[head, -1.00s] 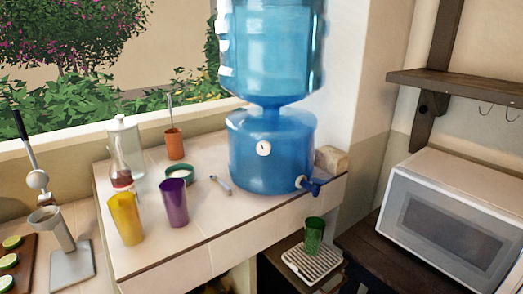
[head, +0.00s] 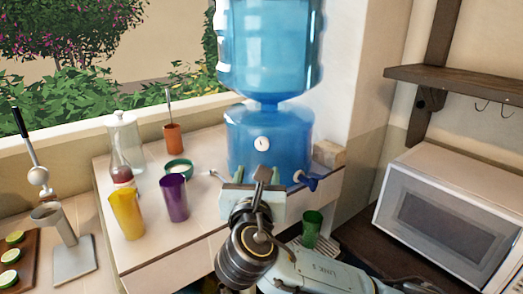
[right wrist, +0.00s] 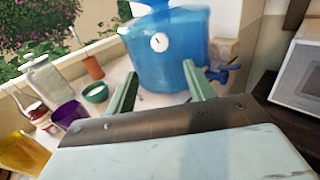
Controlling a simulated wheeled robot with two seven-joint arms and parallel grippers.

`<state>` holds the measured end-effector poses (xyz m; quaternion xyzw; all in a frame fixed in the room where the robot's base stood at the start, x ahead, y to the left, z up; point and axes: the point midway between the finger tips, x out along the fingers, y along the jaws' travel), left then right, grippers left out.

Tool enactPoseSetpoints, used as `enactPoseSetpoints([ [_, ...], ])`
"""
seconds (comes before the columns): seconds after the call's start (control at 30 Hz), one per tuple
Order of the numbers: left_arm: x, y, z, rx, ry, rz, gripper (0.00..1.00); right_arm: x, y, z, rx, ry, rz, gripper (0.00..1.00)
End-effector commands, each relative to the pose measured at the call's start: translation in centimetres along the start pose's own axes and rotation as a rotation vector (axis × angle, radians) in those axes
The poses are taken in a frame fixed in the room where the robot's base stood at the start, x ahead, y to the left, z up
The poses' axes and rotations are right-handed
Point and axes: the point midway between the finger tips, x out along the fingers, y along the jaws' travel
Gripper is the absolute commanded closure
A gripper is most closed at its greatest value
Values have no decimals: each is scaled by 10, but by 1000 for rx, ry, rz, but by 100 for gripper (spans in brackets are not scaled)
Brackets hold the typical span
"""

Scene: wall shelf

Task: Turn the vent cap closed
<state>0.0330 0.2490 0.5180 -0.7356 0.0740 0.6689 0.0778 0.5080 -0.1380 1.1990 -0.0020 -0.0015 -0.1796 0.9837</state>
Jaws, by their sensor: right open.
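The vent cap (head: 261,144) is a small white round knob with a dark mark on the front of the blue water dispenser base (head: 240,130). It also shows in the right wrist view (right wrist: 159,42), above and between my fingers. My right gripper (head: 259,174) is in front of the dispenser, below the cap and apart from it. In the right wrist view the green fingers of my right gripper (right wrist: 160,85) are spread wide with nothing between them. My left gripper is not in view.
A blue tap (head: 312,182) sticks out at the dispenser's lower right. A green cup (head: 312,228) stands below it. A purple cup (head: 174,200), a yellow cup (head: 128,215) and a glass bottle (head: 126,143) stand on the counter to the left. A white microwave (head: 450,215) is at right.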

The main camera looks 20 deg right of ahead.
Motion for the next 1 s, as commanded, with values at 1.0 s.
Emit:
enactPoseSetpoints([
  [1.0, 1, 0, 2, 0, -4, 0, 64, 119, 0, -1, 3, 4, 0, 47],
])
